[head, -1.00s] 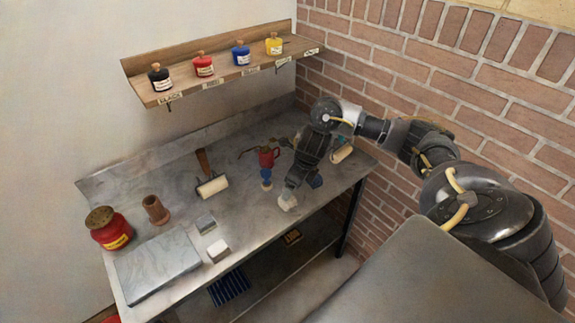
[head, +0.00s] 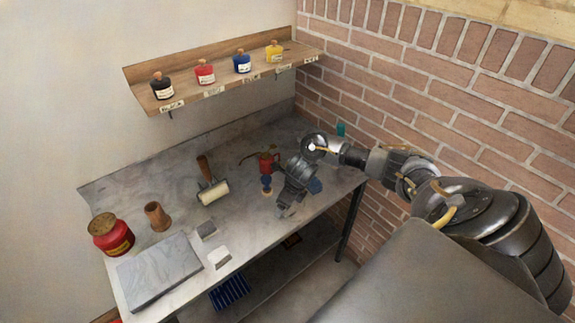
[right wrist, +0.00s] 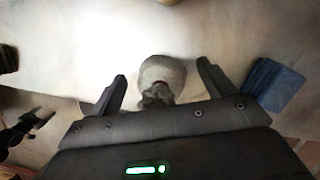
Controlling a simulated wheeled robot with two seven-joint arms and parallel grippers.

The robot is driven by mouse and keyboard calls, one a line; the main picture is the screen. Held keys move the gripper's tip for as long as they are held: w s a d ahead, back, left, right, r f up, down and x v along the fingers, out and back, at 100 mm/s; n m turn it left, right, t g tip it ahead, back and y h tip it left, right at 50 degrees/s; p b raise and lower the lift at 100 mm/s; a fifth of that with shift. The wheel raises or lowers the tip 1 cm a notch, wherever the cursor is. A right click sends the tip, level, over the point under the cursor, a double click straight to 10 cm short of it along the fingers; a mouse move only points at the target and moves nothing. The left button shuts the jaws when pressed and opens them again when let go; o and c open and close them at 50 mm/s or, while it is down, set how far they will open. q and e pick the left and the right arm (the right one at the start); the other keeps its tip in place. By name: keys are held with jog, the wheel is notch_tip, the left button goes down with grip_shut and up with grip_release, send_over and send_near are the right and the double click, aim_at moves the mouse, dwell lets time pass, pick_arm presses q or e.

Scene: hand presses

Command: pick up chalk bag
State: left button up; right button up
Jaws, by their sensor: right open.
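The chalk bag (right wrist: 161,76) is a small rounded pale grey bag with a gathered neck. In the right wrist view it sits on the tabletop between my right gripper's two spread fingers, with a gap on each side. My right gripper (right wrist: 161,72) is open and holds nothing. In the head view my right gripper (head: 287,208) is low over the right part of the bench, near its front edge; there the bag is hidden or too small to make out. My left gripper is in neither view.
A red oil can (head: 266,160) stands left of my right gripper, and a blue item (head: 315,186) right of it. A roller (head: 213,192), a brown cup (head: 157,216), a red jar (head: 112,235) and a grey slab (head: 158,270) occupy the bench (head: 245,222). A shelf with ink jars hangs above.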

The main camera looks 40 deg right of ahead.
jog(key=c, duration=1.1)
jog(key=shift+r, duration=0.15)
jog(key=shift+w+r, duration=0.1)
jog(key=shift+r, duration=0.5)
jog(key=s+d+r+b, duration=0.1)
jog(key=s+r, duration=0.2)
jog(key=s, duration=0.1)
jog(key=s+r+b, duration=0.1)
jog(key=s+r, duration=0.3)
jog(key=s, duration=0.1)
jog(key=s+d+r+b, duration=0.1)
jog(key=s+r, duration=0.3)
jog(key=s, duration=0.1)
jog(key=shift+d+r, duration=0.25)
jog(key=shift+d, duration=0.1)
